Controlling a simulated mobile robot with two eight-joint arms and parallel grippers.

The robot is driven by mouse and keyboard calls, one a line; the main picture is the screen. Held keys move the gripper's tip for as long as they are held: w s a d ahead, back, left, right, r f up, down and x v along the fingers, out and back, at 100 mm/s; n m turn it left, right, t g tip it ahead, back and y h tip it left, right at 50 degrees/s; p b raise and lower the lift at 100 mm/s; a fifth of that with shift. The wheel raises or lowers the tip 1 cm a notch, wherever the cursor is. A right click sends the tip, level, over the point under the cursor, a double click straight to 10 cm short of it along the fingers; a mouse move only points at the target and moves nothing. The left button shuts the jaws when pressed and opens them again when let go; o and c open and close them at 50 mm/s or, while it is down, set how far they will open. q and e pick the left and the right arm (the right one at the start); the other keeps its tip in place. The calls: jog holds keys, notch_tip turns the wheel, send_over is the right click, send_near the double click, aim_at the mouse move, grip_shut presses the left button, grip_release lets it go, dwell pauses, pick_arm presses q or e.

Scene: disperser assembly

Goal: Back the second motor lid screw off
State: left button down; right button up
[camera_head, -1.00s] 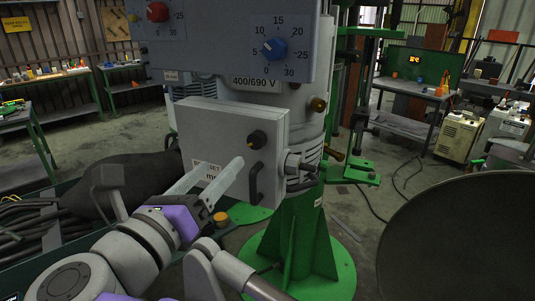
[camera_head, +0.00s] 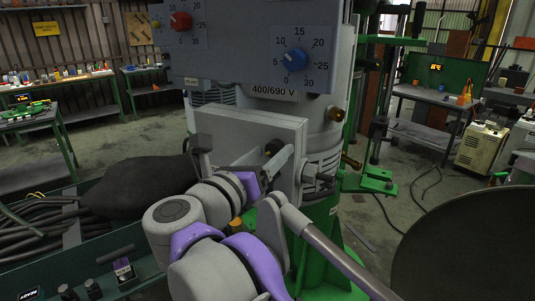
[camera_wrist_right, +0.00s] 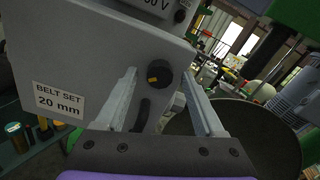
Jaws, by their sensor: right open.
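The grey motor lid (camera_head: 228,127) stands upright on the front of the machine, below the dial panel. A round black screw knob (camera_wrist_right: 160,72) with an orange mark sits on the lid, by a dark handle (camera_wrist_right: 143,114). My right gripper (camera_head: 279,151) is open at the lid. In the wrist view its fingers (camera_wrist_right: 157,72) lie on either side of the knob, with visible gaps. Contact cannot be told. My left gripper is not in view.
The dial panel (camera_head: 235,50) overhangs the lid. A dark round surface (camera_head: 465,240) fills the lower right. A green bin with black hoses (camera_head: 40,225) lies at left.

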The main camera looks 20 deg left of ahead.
grip_shut()
dwell(0.3)
jog(key=shift+n, duration=0.3)
jog(key=n+p, duration=0.1)
jog(key=n, duration=0.2)
jog(key=shift+r+n+p, duration=0.1)
jog(key=shift+n+p, duration=0.2)
jog(key=shift+p, duration=0.05)
jog(key=n, duration=0.5)
jog(key=shift+n+p, duration=0.3)
jog(key=shift+p, duration=0.1)
jog(key=n, duration=1.1)
jog(key=shift+n, duration=0.4)
